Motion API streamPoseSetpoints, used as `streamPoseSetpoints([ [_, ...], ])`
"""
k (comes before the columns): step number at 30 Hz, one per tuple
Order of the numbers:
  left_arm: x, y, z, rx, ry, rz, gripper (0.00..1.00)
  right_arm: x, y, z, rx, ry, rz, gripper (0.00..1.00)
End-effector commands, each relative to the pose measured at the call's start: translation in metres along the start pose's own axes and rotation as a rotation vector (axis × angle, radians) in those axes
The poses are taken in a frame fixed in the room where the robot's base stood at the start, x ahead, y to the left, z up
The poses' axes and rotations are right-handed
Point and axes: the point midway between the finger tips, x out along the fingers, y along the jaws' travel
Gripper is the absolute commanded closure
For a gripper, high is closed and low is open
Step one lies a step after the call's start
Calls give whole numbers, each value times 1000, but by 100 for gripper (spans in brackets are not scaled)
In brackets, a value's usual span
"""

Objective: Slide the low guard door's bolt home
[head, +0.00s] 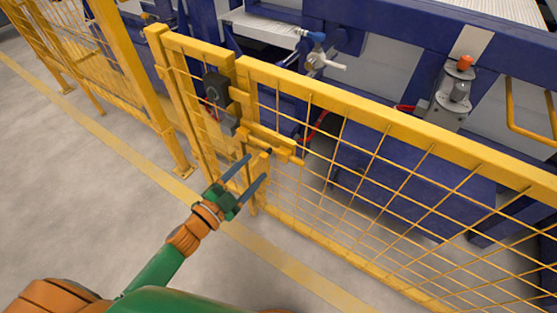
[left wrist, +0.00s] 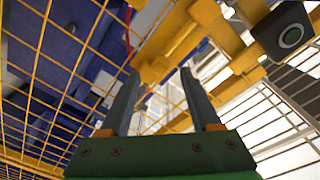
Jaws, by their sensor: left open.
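The low guard door (head: 400,150) is a yellow frame with wire mesh, and it looks closed beside the yellow post. Its yellow bolt assembly (head: 272,142) sits on the door's left edge, below a dark lock box (head: 216,92). A small dark knob or end shows near the bolt, partly hidden by a finger. My left gripper (head: 256,167) is open, its two fingers pointing at the bolt assembly from just below. In the left wrist view the yellow bolt parts (left wrist: 158,68) lie beyond and between the open fingers. I cannot tell whether a finger touches them. My right gripper is not in view.
Blue machinery (head: 400,185) stands behind the mesh, with a grey cylinder with an orange cap (head: 458,85). A yellow fence (head: 90,60) continues at the left. The grey floor (head: 80,180) in front is clear, with a yellow line along it.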

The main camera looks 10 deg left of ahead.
Motion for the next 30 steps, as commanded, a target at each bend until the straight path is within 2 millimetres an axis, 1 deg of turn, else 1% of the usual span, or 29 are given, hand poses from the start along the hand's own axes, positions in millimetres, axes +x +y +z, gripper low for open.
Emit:
streamPoseSetpoints([
  [1,11,-2,-2,0,2,-2,36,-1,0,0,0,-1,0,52],
  [3,26,-2,-1,-2,1,-3,36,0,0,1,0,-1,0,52],
  [7,47,-1,-1,-4,-2,-1,36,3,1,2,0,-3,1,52],
  [10,55,-1,-1,-5,-5,0,36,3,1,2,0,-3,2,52],
  [17,56,-1,0,-6,-7,1,36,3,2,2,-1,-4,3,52],
  [18,56,-1,0,-6,-7,1,47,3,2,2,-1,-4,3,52],
  [20,56,-1,0,-6,-7,1,63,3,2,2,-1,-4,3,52],
  [21,56,-1,0,-6,-7,1,74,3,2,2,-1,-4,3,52],
  [23,56,-1,0,-6,-7,1,90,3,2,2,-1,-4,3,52],
  [24,56,-1,0,-6,-7,2,100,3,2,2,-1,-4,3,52],
  [30,56,0,0,-7,-8,2,100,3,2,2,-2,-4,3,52],
])
